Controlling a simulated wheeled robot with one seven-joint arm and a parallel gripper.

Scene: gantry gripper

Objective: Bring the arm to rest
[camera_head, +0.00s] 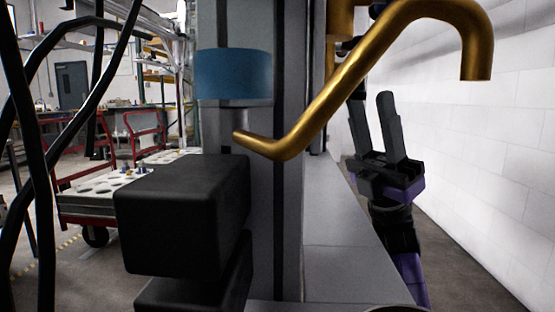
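My gripper (371,97) is at the right of the head view, pointing up, with two dark fingers standing apart. I see nothing held between them. Behind it is a black and purple wrist, and the arm runs down out of view at the bottom. The gripper stands in front of the white wall and to the right of a grey column. Part of one finger's left side is close to the column and the curved brass pipe in the picture.
A curved brass pipe (340,82) crosses in front of the grey column (287,200), beside a blue band (234,75). A black box (182,215) and black cables (27,110) are near. A white wall (510,130) closes the right. Red carts (143,132) stand far left.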

